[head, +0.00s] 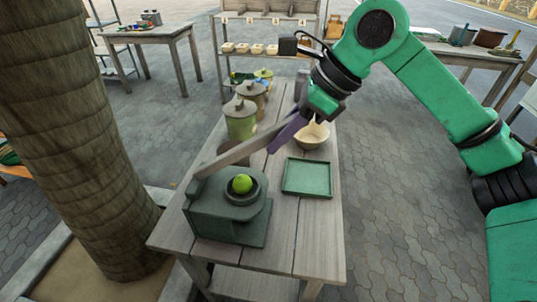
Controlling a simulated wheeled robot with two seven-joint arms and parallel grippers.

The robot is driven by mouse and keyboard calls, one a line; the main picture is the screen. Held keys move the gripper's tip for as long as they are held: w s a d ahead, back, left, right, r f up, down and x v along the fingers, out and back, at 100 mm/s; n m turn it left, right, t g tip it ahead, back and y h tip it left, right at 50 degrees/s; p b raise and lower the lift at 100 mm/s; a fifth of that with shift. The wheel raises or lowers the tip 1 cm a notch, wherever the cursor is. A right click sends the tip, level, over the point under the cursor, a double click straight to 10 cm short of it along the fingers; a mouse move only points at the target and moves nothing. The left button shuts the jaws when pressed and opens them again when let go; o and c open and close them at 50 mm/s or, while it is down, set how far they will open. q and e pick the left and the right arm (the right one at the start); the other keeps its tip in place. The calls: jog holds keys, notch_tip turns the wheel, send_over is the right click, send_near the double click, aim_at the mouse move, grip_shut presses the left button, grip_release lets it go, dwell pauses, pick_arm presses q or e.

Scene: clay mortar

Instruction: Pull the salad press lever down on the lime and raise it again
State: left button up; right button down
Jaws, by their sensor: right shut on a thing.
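The dark green salad press (228,218) stands at the near end of the wooden table. The lime (242,184) sits in the round cup on top of the press. The grey lever (240,150) runs from the hinge at the press's back left up to the right, raised and clear of the lime. My right gripper (288,134), with purple fingers, is shut on the lever's far end. The fingers partly hide that end. My left gripper is out of view.
A flat green tray (307,190) lies right of the press, with a cream bowl (312,136) behind it. Lidded jars (240,122) stand behind the lever. A thick tree trunk (75,130) rises left of the table.

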pick_arm(q)
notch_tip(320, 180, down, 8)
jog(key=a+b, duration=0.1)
jog(key=b, duration=0.5)
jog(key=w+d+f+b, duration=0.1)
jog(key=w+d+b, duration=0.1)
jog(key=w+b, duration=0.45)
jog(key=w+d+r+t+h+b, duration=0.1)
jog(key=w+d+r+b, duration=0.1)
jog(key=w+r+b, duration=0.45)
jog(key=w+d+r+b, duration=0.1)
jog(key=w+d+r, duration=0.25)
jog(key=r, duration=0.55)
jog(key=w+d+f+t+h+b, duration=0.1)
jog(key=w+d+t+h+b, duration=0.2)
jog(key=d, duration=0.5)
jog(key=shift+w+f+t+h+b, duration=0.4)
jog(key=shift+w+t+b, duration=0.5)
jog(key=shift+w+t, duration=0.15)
pick_arm(e)
jog(key=d+f+t+y, duration=0.1)
jog(key=d+f+y, duration=0.1)
jog(key=f+y, duration=0.2)
jog(key=s+d+f+t+y, duration=0.1)
jog(key=f+y, duration=0.2)
jog(key=f, duration=0.7)
jog(key=shift+d+f+y, duration=0.25)
jog(key=shift+d+y, duration=0.1)
jog(key=shift+y, duration=0.05)
